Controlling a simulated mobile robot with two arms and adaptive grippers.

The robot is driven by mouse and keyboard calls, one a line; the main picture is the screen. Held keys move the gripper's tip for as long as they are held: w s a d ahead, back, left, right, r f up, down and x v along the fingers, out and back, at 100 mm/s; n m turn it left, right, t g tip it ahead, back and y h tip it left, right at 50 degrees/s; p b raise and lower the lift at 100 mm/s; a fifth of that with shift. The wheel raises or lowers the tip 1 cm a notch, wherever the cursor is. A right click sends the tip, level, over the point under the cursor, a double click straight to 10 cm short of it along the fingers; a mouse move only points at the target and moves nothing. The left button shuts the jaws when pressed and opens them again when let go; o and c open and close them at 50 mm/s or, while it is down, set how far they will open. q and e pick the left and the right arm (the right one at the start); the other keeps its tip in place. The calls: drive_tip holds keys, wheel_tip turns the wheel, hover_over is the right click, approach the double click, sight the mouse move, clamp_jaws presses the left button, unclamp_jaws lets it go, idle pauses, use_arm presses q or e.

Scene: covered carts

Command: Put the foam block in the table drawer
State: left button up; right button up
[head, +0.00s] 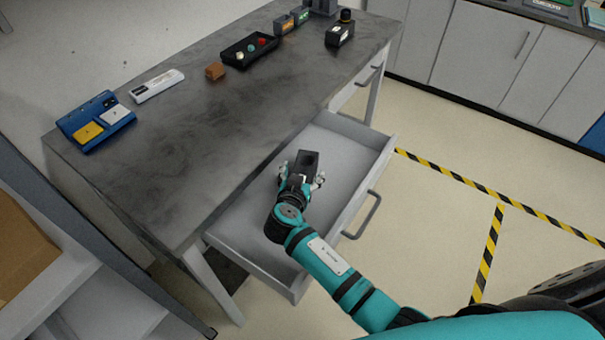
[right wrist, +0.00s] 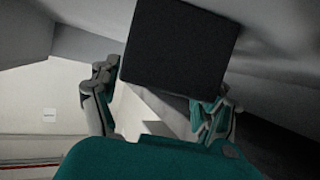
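The dark foam block (head: 307,164) is between the fingers of my right gripper (head: 301,180). The table drawer (head: 345,156) is pulled open from the grey table. My right gripper and the block are over the drawer's opening; I cannot tell whether the block touches the drawer floor. My left gripper is not in view.
On the tabletop (head: 190,130) are a blue case (head: 95,120), a white device (head: 157,86), an orange-brown block (head: 214,71), a black tray (head: 232,61) with small balls, and a black box (head: 339,34). The drawer handle (head: 364,215) juts out. Striped floor tape (head: 490,250) lies right.

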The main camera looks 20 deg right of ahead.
drive_tip(key=shift+r, duration=0.1)
drive_tip(key=shift+r+p, duration=0.2)
drive_tip(key=shift+p, duration=0.1)
drive_tip(key=v, duration=0.5)
drive_tip(key=b+v, duration=0.1)
drive_tip(key=v, duration=0.4)
drive_tip(key=shift+s+a+f, duration=0.15)
drive_tip(key=shift+s+a, duration=0.1)
drive_tip(key=shift+s, duration=0.05)
drive_tip(key=shift+s+a+r, duration=0.25)
drive_tip(key=shift+s+r, duration=0.1)
drive_tip(key=shift+s, duration=0.2)
